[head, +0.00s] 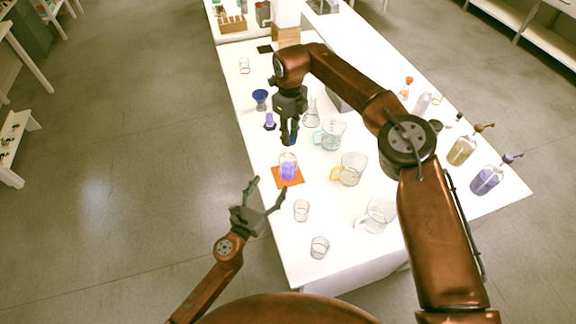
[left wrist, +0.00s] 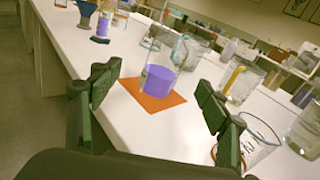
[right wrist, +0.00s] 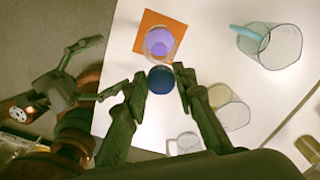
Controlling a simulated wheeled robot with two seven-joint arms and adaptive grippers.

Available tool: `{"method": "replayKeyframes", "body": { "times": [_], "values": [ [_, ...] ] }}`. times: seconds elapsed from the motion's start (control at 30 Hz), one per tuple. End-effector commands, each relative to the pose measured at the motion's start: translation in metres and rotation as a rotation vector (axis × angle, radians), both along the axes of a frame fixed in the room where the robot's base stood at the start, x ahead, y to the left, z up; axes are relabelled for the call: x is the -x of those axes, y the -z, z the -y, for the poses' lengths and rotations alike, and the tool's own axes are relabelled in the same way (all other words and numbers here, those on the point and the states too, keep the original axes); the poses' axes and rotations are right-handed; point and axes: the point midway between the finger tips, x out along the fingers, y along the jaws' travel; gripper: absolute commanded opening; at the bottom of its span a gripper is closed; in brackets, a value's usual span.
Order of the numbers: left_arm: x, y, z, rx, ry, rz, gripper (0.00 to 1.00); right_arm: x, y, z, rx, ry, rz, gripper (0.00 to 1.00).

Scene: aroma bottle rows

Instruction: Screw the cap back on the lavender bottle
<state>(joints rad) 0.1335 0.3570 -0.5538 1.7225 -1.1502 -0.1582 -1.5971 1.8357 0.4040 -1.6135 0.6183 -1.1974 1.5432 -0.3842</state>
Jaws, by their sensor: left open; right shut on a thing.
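A clear glass bottle with purple liquid (head: 288,171), seemingly the lavender one, stands upright on an orange mat (head: 277,183). It also shows in the left wrist view (left wrist: 158,80) and the right wrist view (right wrist: 159,42). My right gripper (head: 289,142) is shut on a dark blue round cap (right wrist: 160,80). In the head view it hangs just behind the bottle, apart from it as far as I can tell. My left gripper (head: 268,191) is open and empty at the table's left edge, in front of the mat. The bottle's mouth is too small to see clearly.
Small glasses (head: 301,211) and jugs (head: 351,170) stand in front and right of the mat. A blue funnel (head: 260,98) and a small purple vessel (head: 270,121) are behind left.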

Motion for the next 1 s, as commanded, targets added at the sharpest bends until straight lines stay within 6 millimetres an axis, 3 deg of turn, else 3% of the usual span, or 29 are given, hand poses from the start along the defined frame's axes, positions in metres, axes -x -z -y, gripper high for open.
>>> {"method": "replayKeyframes", "body": {
  "times": [0.03,0.63,0.77,1.0],
  "values": [
    [0.001,0.007,0.004,-0.019,0.010,0.019,0.70,-0.004,0.009,-0.004,0.000,0.020,-0.001,0.17],
    [0.000,0.000,0.011,-0.053,0.022,0.059,0.70,-0.008,0.006,-0.009,-0.002,0.055,0.004,0.17],
    [-0.013,-0.001,0.019,-0.052,0.024,0.059,0.70,-0.008,0.006,-0.008,-0.002,0.057,0.004,0.17],
    [-0.052,-0.001,0.040,-0.051,0.024,0.058,0.70,-0.008,0.006,-0.008,-0.002,0.056,0.004,0.17]
  ]
}}
